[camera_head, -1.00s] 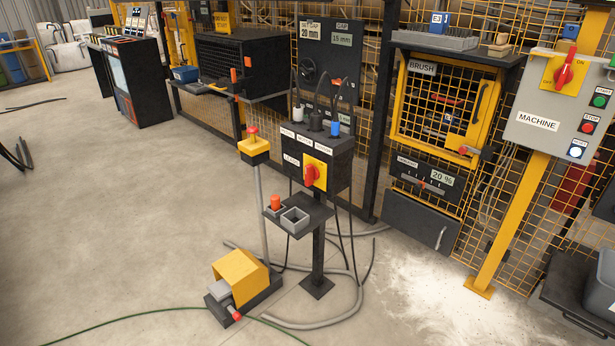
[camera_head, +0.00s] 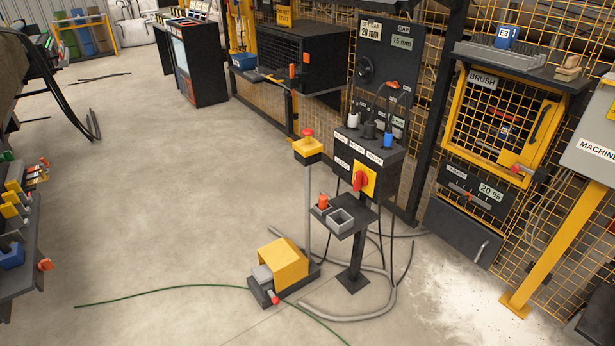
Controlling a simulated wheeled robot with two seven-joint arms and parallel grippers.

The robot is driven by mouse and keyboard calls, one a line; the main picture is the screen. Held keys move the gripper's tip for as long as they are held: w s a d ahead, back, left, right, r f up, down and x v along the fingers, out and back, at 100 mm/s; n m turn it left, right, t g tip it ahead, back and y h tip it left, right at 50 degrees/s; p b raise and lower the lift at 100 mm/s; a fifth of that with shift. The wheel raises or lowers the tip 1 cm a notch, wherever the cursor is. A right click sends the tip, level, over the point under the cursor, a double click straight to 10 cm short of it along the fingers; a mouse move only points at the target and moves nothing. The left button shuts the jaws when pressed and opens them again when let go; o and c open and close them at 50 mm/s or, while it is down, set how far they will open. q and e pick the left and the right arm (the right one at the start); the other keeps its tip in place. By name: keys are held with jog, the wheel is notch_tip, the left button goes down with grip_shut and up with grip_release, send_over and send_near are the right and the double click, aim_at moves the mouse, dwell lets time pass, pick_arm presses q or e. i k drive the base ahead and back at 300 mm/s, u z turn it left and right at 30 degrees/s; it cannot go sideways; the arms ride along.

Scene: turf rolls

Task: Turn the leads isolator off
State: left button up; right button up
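The leads isolator is a red rotary handle (camera_head: 360,181) on a yellow plate (camera_head: 370,178). It sits on the front of a black post-mounted box (camera_head: 372,152) right of centre in the head view. A white label beside it is too small to read surely. Three plugs, white (camera_head: 353,119), black (camera_head: 369,130) and blue (camera_head: 388,140), stand on top of the box with leads rising from them. The handle looks roughly upright; its exact setting cannot be read. Neither of my grippers is in view.
A small shelf with a grey square cup (camera_head: 340,220) juts out below the box. Grey hoses (camera_head: 350,317) and a green cable (camera_head: 160,293) cross the floor. Open floor lies left.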

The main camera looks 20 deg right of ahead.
aim_at(360, 178)
jog(key=u, duration=0.6)
jog(key=i, duration=3.15)
jog(key=z, duration=2.6)
